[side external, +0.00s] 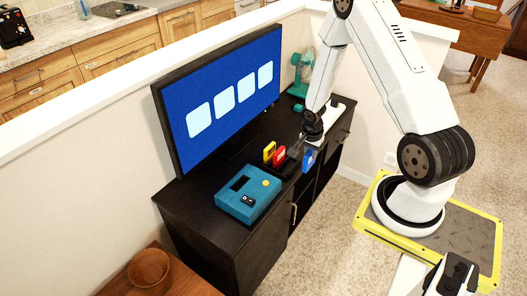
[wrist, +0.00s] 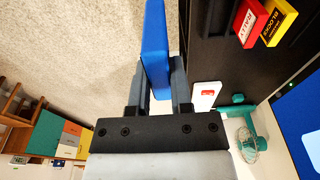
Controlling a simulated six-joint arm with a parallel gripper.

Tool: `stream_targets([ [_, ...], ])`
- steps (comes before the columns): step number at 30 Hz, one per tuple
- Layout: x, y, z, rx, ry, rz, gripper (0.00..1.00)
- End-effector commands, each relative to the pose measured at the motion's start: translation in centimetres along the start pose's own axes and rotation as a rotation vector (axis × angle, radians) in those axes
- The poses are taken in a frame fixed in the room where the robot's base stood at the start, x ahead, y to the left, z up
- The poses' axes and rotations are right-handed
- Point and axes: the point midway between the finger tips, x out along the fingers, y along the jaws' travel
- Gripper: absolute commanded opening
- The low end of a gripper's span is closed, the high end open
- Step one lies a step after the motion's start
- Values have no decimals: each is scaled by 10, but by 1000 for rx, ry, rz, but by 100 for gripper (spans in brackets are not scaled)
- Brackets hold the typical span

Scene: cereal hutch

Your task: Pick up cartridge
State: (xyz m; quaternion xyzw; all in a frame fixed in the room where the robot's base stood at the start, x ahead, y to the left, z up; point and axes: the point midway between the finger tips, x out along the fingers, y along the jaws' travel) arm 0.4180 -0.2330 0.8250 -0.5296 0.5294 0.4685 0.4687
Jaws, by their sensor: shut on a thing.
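A blue cartridge (side external: 308,159) is at the front edge of the dark cabinet in the side view. It also shows edge-on in the wrist view (wrist: 154,35). My gripper (side external: 300,150) is shut on this blue cartridge, with a finger on each side of it (wrist: 160,78). In the wrist view the cartridge is over the carpet, beside the cabinet edge. A red cartridge (wrist: 250,22) marked RALLY and a yellow cartridge (wrist: 279,20) marked BLOCKS stand side by side on the cabinet. They also show in the side view, red (side external: 279,156) and yellow (side external: 269,151).
A teal console (side external: 236,205) with a dark slot sits on the near end of the cabinet (side external: 190,205). A large television (side external: 222,95) stands along the back. A teal fan (side external: 303,62) and a white item with a red label (wrist: 206,96) are at the far end.

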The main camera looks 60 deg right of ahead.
Motion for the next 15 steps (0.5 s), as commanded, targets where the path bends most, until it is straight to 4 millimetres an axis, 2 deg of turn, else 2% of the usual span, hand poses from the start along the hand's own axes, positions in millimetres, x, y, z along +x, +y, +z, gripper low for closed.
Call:
stream_targets([
  [6,-5,9,4,0,-1,0,0],
  [15,-6,10,5,1,-1,0,0],
])
